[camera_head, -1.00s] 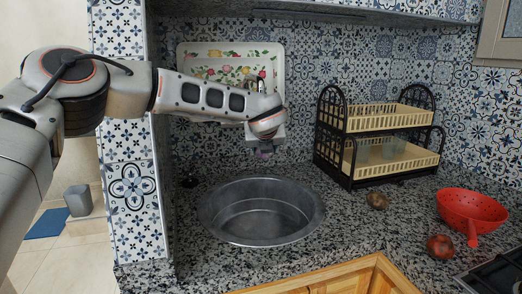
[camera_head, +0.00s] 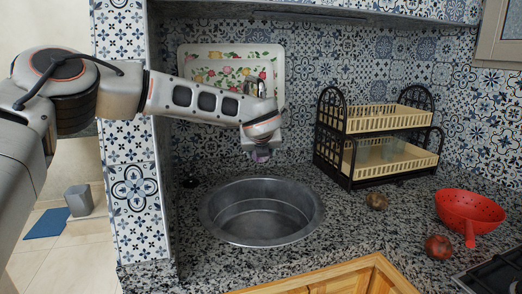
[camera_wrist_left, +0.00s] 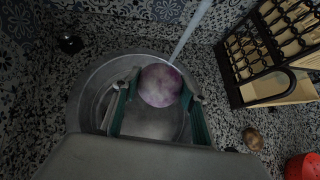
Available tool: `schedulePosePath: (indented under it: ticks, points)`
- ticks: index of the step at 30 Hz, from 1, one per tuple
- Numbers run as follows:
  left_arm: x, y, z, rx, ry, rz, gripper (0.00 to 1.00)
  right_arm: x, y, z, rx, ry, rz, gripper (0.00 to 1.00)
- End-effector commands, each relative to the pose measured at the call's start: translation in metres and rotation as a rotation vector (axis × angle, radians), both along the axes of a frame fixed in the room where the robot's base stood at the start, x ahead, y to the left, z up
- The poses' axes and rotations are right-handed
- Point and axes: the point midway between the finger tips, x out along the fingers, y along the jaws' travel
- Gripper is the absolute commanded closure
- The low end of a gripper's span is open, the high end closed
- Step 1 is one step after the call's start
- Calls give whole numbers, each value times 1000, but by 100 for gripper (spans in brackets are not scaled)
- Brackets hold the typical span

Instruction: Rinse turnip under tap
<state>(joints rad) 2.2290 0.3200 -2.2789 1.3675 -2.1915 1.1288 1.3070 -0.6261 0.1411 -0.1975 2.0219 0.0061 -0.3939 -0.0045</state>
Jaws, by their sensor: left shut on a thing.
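The purple and white turnip (camera_wrist_left: 160,85) is held between the teal fingers of my left gripper (camera_wrist_left: 159,98) in the left wrist view. In the head view, my left gripper (camera_head: 262,150) points down above the back of the round metal sink (camera_head: 262,228), with a bit of the turnip (camera_head: 262,158) showing below it. The tap (camera_head: 255,84) is mostly hidden behind my arm. In the wrist view a pale grey streak (camera_wrist_left: 190,32) slants down to the turnip's far edge; I cannot tell whether it is spout or water. My right gripper is not in view.
A two-tier dish rack (camera_head: 348,168) stands right of the sink. A floral tray (camera_head: 232,52) leans on the back wall.

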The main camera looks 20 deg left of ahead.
Motion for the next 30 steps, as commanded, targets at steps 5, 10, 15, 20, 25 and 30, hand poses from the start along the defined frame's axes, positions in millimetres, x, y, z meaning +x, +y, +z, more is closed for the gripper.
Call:
schedulePosePath:
  ticks: [5, 10, 15, 20, 25, 30]
  points:
    - [-13, -4, 3, 0, -3, -1, 82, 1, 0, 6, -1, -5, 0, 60]
    - [-25, -7, 2, 0, -1, -1, 82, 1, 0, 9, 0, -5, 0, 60]
    - [-33, -10, 2, -1, -2, -1, 82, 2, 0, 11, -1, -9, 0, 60]
    - [-34, -10, 1, -1, -3, 1, 82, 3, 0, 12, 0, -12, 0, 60]
    - [-34, -10, 1, -1, -2, 0, 82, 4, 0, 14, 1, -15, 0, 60]
    - [-34, -10, 1, -1, -2, 0, 82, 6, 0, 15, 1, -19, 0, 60]
